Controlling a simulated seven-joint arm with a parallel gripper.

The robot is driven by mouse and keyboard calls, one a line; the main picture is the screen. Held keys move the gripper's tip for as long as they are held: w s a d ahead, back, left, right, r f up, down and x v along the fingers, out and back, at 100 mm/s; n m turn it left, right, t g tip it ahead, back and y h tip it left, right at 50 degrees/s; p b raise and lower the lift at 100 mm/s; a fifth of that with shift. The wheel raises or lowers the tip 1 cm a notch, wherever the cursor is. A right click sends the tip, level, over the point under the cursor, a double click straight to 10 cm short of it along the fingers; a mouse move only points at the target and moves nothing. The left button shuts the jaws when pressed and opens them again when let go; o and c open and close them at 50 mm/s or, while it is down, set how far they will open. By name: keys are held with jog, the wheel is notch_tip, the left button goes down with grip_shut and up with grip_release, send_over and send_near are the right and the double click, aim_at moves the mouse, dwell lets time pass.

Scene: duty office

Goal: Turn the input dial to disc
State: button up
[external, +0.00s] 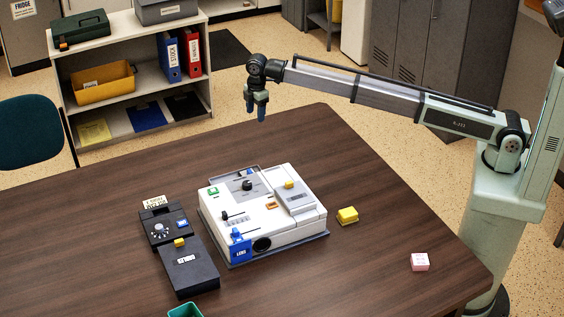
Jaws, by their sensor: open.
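A white machine (225,207) with a grey base stands on the brown table. A round black dial (247,185) sits on its back part, before a grey upright panel. A black unit (188,270) lies to its left, with a pale round knob (160,230) on its back part. The lettering around both dials is too small to read, so I cannot tell which is the input dial or where it points. My gripper (256,112) hangs open and empty, fingers down, high beyond the table's far edge in the picture, apart from both machines.
A yellow block (347,215) and a pink block (420,262) lie on the table to the right. A blue part (240,246) stands at the white machine's front. A green container (185,311) is at the bottom edge. A shelf (135,75) stands behind. The table's left is clear.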

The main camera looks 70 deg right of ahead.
jog(key=s+a+r+n, duration=0.2)
jog(key=a+r, duration=0.1)
jog(key=a, duration=0.7)
jog(key=s+a+r+n, duration=0.2)
jog(key=a, duration=0.9)
jog(key=n+g, duration=0.1)
jog(key=n, duration=0.2)
send_near(247, 183)
notch_tip(247, 183, down, 9)
jog(key=shift+r, duration=0.2)
jog(key=c, duration=1)
jog(key=shift+c, duration=0.2)
